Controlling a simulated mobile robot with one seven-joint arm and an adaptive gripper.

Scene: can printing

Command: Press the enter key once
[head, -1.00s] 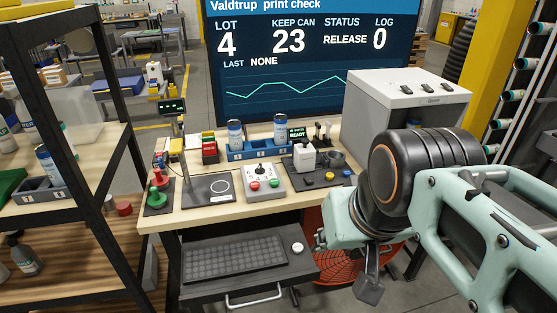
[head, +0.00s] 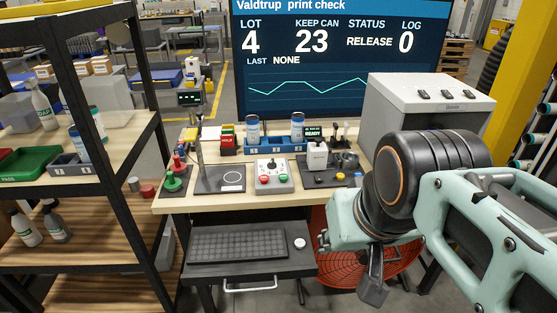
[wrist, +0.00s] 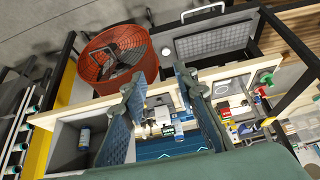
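A dark keyboard (head: 238,245) lies on a pulled-out black tray (head: 210,270) below the workbench in the head view. The keyboard also shows near the top of the wrist view (wrist: 212,42), where the scene is upside down. I cannot pick out the enter key among its small dark keys. My gripper (head: 373,282) is to the right of the tray in the head view, apart from the keyboard. In the wrist view my gripper's two fingers (wrist: 157,80) stand apart with nothing held between them.
A white round mouse (head: 299,243) sits right of the keyboard. The workbench (head: 190,204) above carries a control box (head: 273,176) and cans in a blue rack (head: 275,147). A red fan (head: 345,272) stands beneath at right. A shelf rack (head: 125,120) stands at left.

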